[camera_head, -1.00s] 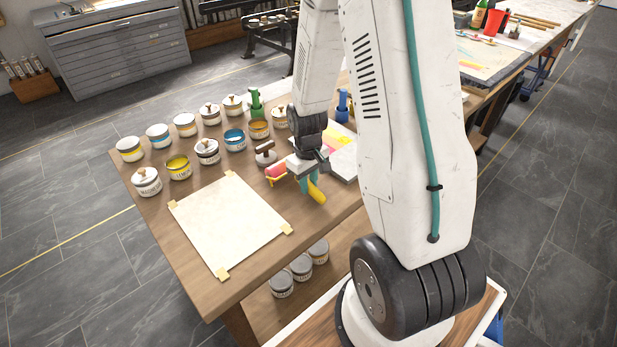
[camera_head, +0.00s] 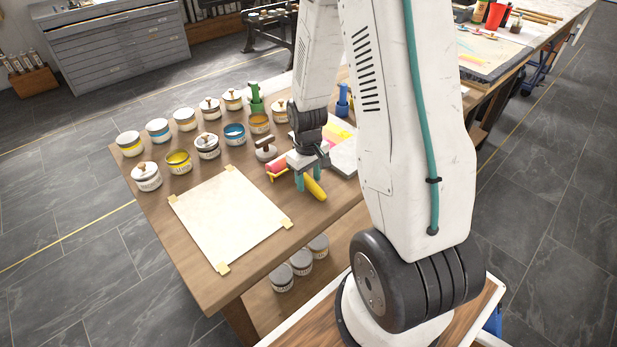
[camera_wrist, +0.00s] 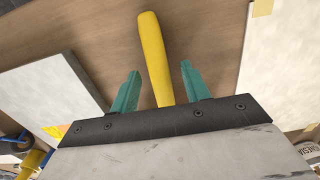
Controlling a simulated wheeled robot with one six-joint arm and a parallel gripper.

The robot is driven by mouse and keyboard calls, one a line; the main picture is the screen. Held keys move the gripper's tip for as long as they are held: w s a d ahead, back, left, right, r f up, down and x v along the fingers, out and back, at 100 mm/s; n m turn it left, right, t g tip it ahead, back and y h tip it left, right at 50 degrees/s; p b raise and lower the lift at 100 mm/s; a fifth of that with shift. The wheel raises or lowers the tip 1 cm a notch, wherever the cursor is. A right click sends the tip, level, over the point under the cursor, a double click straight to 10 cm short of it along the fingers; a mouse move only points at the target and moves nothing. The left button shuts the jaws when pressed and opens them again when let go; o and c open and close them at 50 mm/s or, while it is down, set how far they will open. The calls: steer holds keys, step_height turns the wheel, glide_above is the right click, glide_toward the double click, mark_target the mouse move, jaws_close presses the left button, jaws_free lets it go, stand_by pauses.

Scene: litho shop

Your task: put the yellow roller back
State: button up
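The yellow handle (camera_head: 314,187) lies on the wooden table near its right front edge, below my gripper (camera_head: 310,178). In the wrist view the handle (camera_wrist: 152,45) runs between the two teal fingers of my gripper (camera_wrist: 160,86), with gaps on both sides. The gripper is open and its fingers stand apart from the handle. The handle's near end is hidden behind the gripper's body. A pink-red roller (camera_head: 277,167) with a thin yellow frame shows just left of the gripper; whether the handle belongs to it I cannot tell.
A taped sheet of paper (camera_head: 230,218) covers the table's front. Several ink cans (camera_head: 207,146) stand behind it. A brown-handled tool (camera_head: 265,149) stands behind the roller. A pale slab (camera_head: 346,160) lies right of the gripper. Grey-lidded cans (camera_head: 301,262) sit on the shelf below.

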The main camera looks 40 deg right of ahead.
step_height(320, 180, up, 8)
steer(key=shift+w+f, duration=0.1)
steer(key=shift+s+a, duration=0.15)
steer(key=shift+s, duration=0.15)
steer(key=s+a+r, duration=0.7)
steer(key=s+r, duration=0.2)
steer(key=r, duration=0.2)
steer(key=s+a+r+t, duration=0.1)
steer(key=s+a+r, duration=0.6)
steer(key=s+r, duration=0.3)
steer(key=shift+r+m, duration=0.3)
steer(key=shift+r, duration=0.2)
